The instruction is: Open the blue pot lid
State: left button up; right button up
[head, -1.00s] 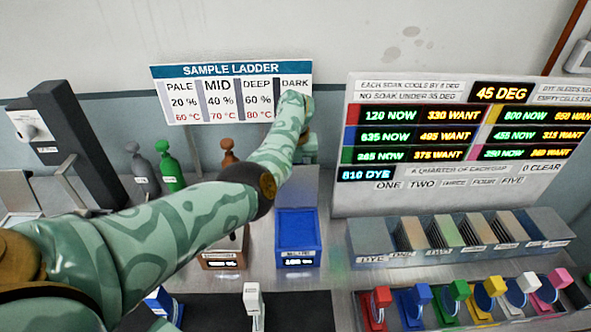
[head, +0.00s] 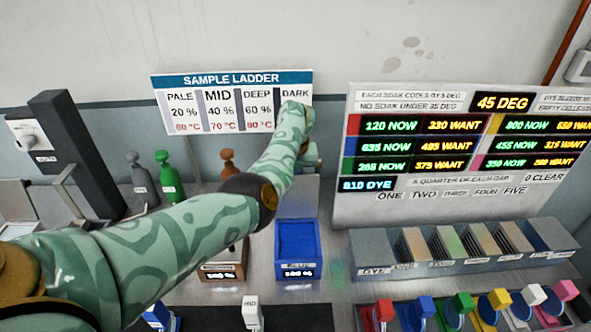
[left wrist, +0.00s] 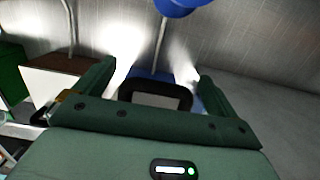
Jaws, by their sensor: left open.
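The blue pot (head: 297,243) is a square blue box with a label on its front, at the middle of the bench in the head view. A plain grey panel (head: 297,197) shows just behind it; I cannot tell if this is its lid. My left arm reaches across from the left, and its hand is above and behind the pot, with the fingers hidden. In the left wrist view my left gripper (left wrist: 156,72) is open, its two green fingers apart. A dark handle-like bar (left wrist: 155,87) with blue beside it lies between them; I see no grip on it. My right gripper is out of view.
A brown pot (head: 222,268) stands left of the blue one. Green (head: 167,180), grey (head: 141,182) and brown (head: 228,163) bottles stand behind. A grey rack (head: 460,250) and several coloured-handled tools are at the right, below the display board (head: 440,175).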

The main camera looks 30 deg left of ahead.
pick_arm(q)
notch_tip(320, 180, up, 16)
jog(key=s+p, duration=0.1)
jog(key=p, duration=0.3)
jog(key=shift+d+p, duration=0.3)
jog(key=shift+d, duration=0.05)
